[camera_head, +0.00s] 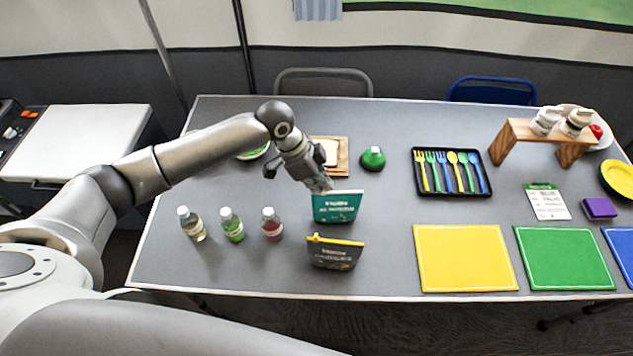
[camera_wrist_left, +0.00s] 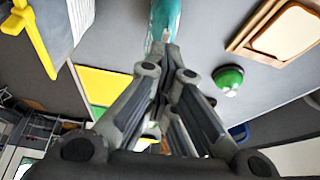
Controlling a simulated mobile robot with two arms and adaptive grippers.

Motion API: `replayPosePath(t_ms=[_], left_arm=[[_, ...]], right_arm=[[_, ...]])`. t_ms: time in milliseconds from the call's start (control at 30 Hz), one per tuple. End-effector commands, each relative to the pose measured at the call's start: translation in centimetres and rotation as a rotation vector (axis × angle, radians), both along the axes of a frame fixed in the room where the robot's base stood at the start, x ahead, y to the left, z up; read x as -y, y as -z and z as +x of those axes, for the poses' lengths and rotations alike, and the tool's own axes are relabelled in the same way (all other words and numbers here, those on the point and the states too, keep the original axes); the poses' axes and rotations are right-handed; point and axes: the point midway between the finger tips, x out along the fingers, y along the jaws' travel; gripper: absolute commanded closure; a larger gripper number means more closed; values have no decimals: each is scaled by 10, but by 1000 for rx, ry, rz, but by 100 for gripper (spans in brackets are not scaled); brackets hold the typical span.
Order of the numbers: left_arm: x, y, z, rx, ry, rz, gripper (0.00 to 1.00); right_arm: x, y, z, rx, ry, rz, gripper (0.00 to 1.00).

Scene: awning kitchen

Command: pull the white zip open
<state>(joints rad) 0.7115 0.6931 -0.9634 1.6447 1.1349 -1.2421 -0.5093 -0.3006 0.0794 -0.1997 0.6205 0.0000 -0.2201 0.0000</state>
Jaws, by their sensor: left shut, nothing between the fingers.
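A teal pouch (camera_head: 336,209) with white lettering stands on the grey table, its top edge light-coloured. The white zip itself is too small to make out and is partly hidden by my gripper. My left gripper (camera_head: 322,186) is at the top left of this pouch, pointing down, shut with nothing held. In the left wrist view the teal pouch (camera_wrist_left: 165,16) is just beyond my closed fingertips (camera_wrist_left: 165,58); I cannot tell whether they touch it. A dark grey pouch (camera_head: 335,256) with a yellow zip (camera_head: 336,240) stands in front of the teal one. My right gripper is not in view.
Three small bottles (camera_head: 232,226) stand left of the pouches. A green dome-shaped object (camera_head: 372,158) and a wooden board (camera_head: 341,163) lie behind. A black cutlery tray (camera_head: 416,188) and yellow mat (camera_head: 463,259) lie to the right. The table between the pouches and tray is clear.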

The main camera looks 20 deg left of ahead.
Motion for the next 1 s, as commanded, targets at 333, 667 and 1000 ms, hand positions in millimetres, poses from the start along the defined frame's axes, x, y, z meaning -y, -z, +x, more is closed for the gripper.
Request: replayPosePath(t_ms=[333, 667, 1000], left_arm=[[63, -1, 22, -1, 2, -4, 100], [76, 0, 27, -1, 0, 0, 100], [75, 0, 27, -2, 1, -1, 79]], right_arm=[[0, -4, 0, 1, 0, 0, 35], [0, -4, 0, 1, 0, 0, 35], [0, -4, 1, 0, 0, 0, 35]])
